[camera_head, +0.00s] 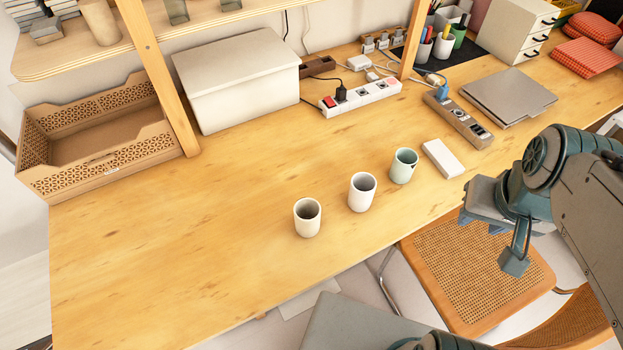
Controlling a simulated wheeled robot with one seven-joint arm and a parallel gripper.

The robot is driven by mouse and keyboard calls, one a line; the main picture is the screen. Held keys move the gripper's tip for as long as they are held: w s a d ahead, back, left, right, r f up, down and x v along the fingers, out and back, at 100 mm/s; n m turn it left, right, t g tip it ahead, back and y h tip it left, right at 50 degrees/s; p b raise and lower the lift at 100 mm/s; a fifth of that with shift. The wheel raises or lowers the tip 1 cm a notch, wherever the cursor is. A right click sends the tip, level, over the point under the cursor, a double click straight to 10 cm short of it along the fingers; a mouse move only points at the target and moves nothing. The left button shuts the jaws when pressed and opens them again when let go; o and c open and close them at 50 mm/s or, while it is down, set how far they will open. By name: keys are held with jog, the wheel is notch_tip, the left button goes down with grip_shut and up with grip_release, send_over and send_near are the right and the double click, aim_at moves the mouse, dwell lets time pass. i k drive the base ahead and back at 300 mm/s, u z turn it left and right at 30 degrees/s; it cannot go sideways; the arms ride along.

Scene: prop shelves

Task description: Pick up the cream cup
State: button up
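Three handleless cups stand upright in a slanting row on the wooden table. The left cup (307,219) is cream-coloured with a darker inside and stands nearest the front edge. The middle cup (362,193) is whiter, and the right cup (404,166) is pale green with a small dark mark. My gripper (500,240) hangs at the right, beyond the table's front edge and above a chair, well apart from all the cups. Nothing shows held in it; its finger spacing is unclear from this angle.
A white box (443,158) lies right of the green cup, near a grey device (458,122) and a power strip (362,97). A lidded bin (240,85), wooden crate (100,145) and shelf post (158,75) stand behind left. A cane chair (470,275) is in front.

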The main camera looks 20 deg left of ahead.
aim_at(306, 210)
jog(key=u, duration=1.45)
